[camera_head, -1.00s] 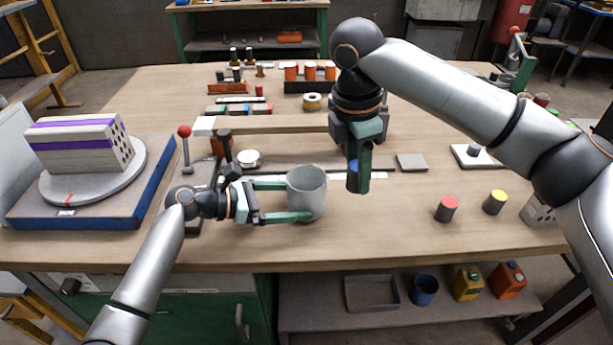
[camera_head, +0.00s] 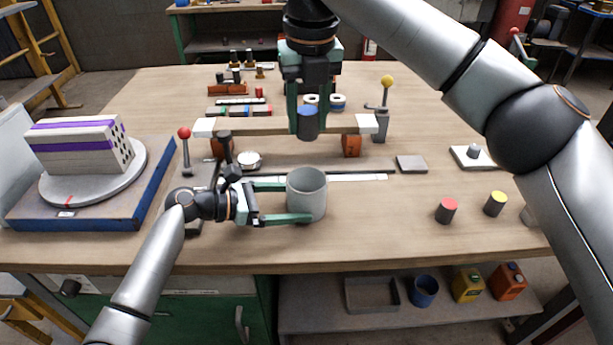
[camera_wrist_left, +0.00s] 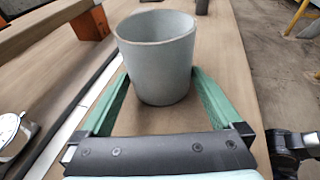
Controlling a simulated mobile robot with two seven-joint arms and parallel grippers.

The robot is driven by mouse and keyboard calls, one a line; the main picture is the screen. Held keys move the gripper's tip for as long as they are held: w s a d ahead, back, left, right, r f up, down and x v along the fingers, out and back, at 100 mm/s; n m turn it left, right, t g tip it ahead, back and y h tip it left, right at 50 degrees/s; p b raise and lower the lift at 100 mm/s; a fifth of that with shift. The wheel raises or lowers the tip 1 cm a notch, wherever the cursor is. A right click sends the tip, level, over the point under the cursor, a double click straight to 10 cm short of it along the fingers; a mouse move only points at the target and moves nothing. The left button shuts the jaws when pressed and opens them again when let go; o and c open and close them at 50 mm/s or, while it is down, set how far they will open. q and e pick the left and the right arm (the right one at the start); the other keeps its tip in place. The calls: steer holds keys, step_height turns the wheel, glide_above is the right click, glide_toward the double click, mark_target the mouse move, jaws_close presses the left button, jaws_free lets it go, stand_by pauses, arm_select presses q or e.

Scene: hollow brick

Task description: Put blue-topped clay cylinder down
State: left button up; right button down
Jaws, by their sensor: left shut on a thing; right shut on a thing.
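The blue-topped clay cylinder (camera_head: 308,125) is dark grey with a blue top. My right gripper (camera_head: 307,112) is shut on it and holds it upright in the air, above and behind the grey cup. My left gripper (camera_head: 284,202) is shut on the grey cup (camera_head: 307,196), one green finger on each side of it. In the left wrist view the cup (camera_wrist_left: 158,62) stands upright between the fingers and looks empty as far as its inside shows. A red-topped cylinder (camera_head: 446,211) and a yellow-topped cylinder (camera_head: 495,204) stand on the table at the right.
A pale beam (camera_head: 262,128) on orange blocks (camera_head: 351,146) lies behind the cup. A yellow-knobbed lever (camera_head: 383,110) and a red-knobbed lever (camera_head: 186,150) stand near its ends. A striped brick (camera_head: 80,146) sits on a turntable at the left. The table between cup and red-topped cylinder is clear.

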arm_select(q)
steer(key=shift+s+f, duration=0.1)
steer(key=shift+f, duration=0.15)
arm_select(e)
step_height(320, 180, down, 10)
stand_by(0.3)
steer(key=shift+f, duration=0.5)
steer(key=shift+c, duration=2.1)
jaws_free()
steer(key=r, duration=0.4)
steer(key=s+r, duration=0.1)
steer(key=r, duration=0.8)
steer(key=shift+s+d+r, duration=0.1)
steer(key=shift+s, duration=0.1)
arm_select(q)
steer(key=o, duration=0.5)
steer(key=shift+r, duration=0.1)
